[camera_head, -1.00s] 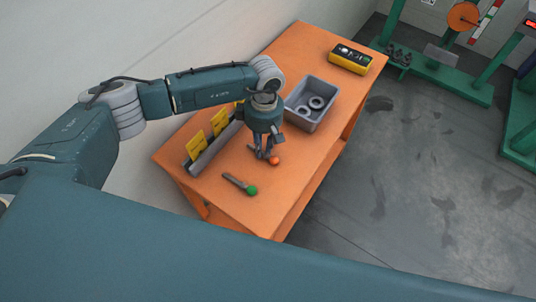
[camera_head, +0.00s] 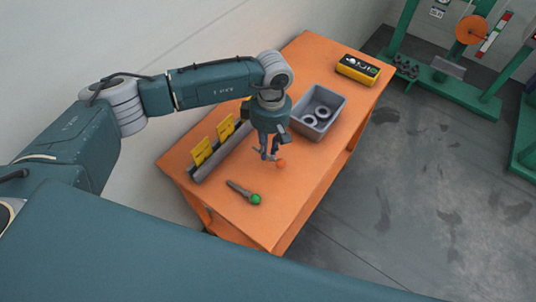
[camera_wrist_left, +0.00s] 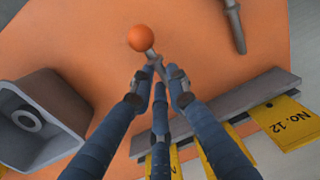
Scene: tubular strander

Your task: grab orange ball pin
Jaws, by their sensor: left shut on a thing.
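The orange ball pin (camera_head: 281,163) has an orange ball on a grey shaft. My left gripper (camera_head: 268,156) is shut on its shaft, with the ball sticking out to the right of the fingertips, seemingly a little above the orange table (camera_head: 294,205). In the left wrist view the orange ball pin (camera_wrist_left: 141,38) shows beyond the fingertips of my left gripper (camera_wrist_left: 157,72), with part of the shaft between them. My right gripper is not in view.
A green ball pin (camera_head: 254,198) lies on the table nearer the front. A grey rail with yellow tags (camera_head: 202,152) stands left of the gripper. A grey bin (camera_head: 328,127) with rings is behind right. A yellow-black device (camera_head: 357,70) lies at the far end.

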